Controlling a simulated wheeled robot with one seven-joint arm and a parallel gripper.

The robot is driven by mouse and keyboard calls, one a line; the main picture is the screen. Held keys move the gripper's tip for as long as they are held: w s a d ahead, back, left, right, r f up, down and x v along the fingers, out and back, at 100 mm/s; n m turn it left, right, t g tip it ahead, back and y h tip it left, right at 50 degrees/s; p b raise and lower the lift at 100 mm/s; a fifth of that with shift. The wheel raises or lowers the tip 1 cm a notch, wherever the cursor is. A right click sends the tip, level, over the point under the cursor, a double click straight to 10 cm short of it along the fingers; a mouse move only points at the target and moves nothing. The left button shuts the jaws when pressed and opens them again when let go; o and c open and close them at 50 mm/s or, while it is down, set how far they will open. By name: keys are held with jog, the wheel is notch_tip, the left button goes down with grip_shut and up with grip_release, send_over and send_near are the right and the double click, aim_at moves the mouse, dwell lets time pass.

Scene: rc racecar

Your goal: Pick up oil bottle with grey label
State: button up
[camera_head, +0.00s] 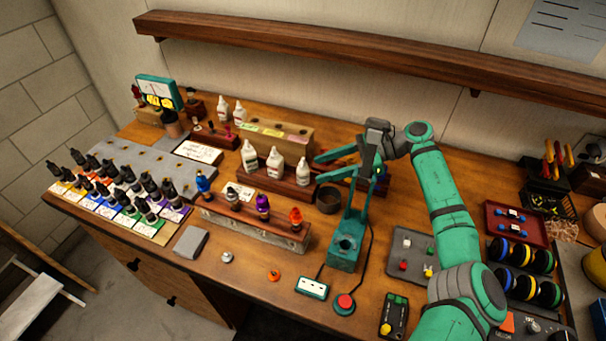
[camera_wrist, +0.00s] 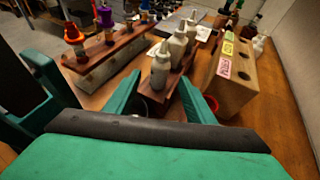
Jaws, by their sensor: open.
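White bottles with pointed nozzles stand upright in a dark wooden rack (camera_head: 262,181): a left bottle (camera_head: 249,157), a middle bottle (camera_head: 274,164) and a right bottle (camera_head: 303,171). Their labels are too small to tell which is grey. My gripper (camera_head: 317,168) is open and empty, just right of the right bottle and pointing left towards it. In the wrist view, this nearest bottle (camera_wrist: 160,68) shows ahead between the fingertips (camera_wrist: 160,82), with the other bottles in line behind it. I cannot tell whether the fingers touch it.
A teal stand (camera_head: 347,245) rises close in front of my gripper. A rack with coloured bottles (camera_head: 255,229) stands in front of the white bottles. A wooden block with coloured labels (camera_head: 276,136) stands behind. A round dark cup (camera_head: 328,200) sits below the gripper. A shelf (camera_head: 350,52) runs above.

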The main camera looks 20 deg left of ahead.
aim_at(303, 172)
jog(key=shift+r+x, duration=0.15)
jog(key=shift+x, duration=1.55)
jog(key=shift+r+x, duration=0.15)
jog(key=shift+x, duration=1.55)
jog(key=c, duration=1.2)
